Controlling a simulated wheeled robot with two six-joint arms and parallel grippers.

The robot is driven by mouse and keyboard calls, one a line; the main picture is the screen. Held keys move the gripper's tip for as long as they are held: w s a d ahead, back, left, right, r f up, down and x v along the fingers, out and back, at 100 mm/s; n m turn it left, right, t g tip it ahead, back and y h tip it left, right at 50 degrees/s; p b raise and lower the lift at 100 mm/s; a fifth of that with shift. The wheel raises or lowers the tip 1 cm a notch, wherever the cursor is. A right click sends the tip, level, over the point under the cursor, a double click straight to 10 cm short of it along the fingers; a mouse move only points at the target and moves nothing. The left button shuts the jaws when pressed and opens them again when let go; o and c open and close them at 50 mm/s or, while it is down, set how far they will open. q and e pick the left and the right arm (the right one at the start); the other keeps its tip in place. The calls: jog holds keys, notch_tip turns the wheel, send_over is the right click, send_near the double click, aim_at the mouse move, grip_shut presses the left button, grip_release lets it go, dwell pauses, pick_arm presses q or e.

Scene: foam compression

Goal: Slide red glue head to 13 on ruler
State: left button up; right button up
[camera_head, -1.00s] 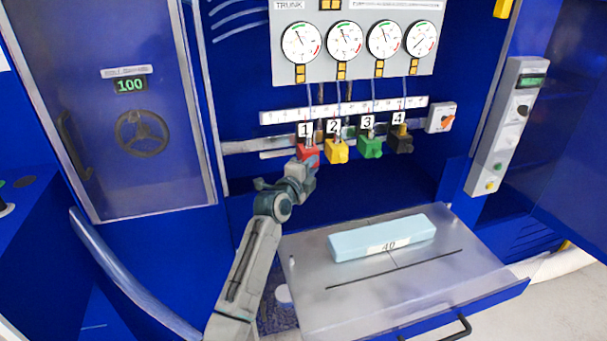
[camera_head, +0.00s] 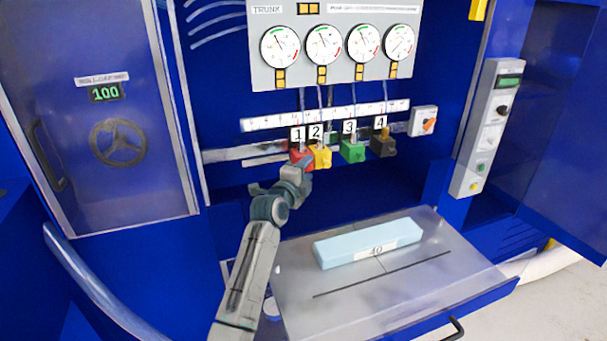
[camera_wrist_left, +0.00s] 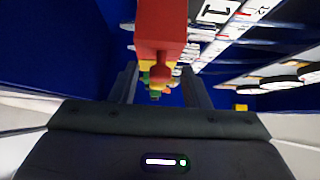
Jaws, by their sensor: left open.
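The red glue head (camera_head: 300,160), labelled 1, hangs on the rail below the white ruler (camera_head: 325,115), close beside the yellow glue head (camera_head: 321,157), labelled 2. The ruler's numbers are too small to read surely. My left gripper (camera_head: 304,170) is at the red head from below and in front. In the left wrist view the red head (camera_wrist_left: 160,25) stands before the open fingers, and its knob lies between them. The fingers are apart on both sides of it. The fingertips are small and partly hidden in the head view. My right gripper is not in view.
The green head (camera_head: 352,152) and the black head (camera_head: 383,147) hang farther right. Gauges (camera_head: 322,44) are above. A drawer (camera_head: 430,275) with a light blue foam block (camera_head: 367,243) juts out below. A control panel (camera_head: 487,130) stands right.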

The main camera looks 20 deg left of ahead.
pick_arm(q)
jog(key=s+a+b, duration=0.2)
jog(key=s+b, duration=0.1)
jog(key=s, duration=0.7)
jog(key=shift+s, duration=0.3)
jog(key=shift+f, duration=0.1)
